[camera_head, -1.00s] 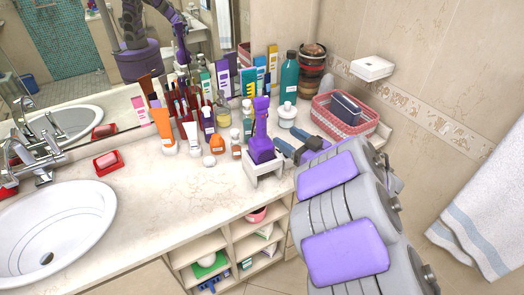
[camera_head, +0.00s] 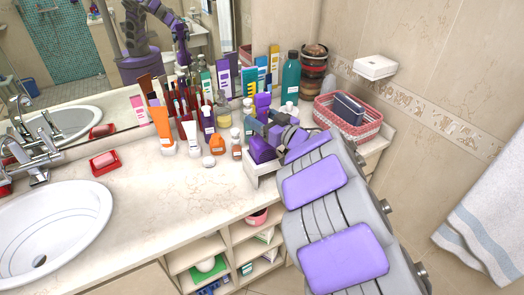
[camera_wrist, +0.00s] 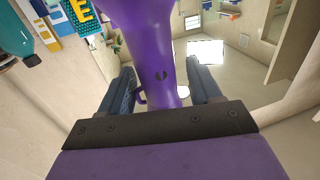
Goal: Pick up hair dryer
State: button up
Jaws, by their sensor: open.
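The purple hair dryer (camera_head: 262,103) stands upright in a white holder (camera_head: 264,174) on the counter, partly hidden behind my gripper. My gripper (camera_head: 254,124) is at its upper part, with the arm reaching in from the lower right. In the wrist view the purple hair dryer (camera_wrist: 157,50) fills the upper middle and runs down between the two dark fingers of my gripper (camera_wrist: 164,92). The fingers are apart, one on each side of it, with a visible gap on the right. The lower end of the dryer is hidden behind the gripper's palm in that view.
Several bottles and tubes, such as an orange tube (camera_head: 162,131), crowd the left side. A teal bottle (camera_head: 290,80) and a pink basket (camera_head: 355,121) stand behind and right. The sink (camera_head: 45,240) is at the left; bare counter (camera_head: 170,190) lies between.

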jog(key=c, duration=1)
jog(key=shift+r, duration=0.1)
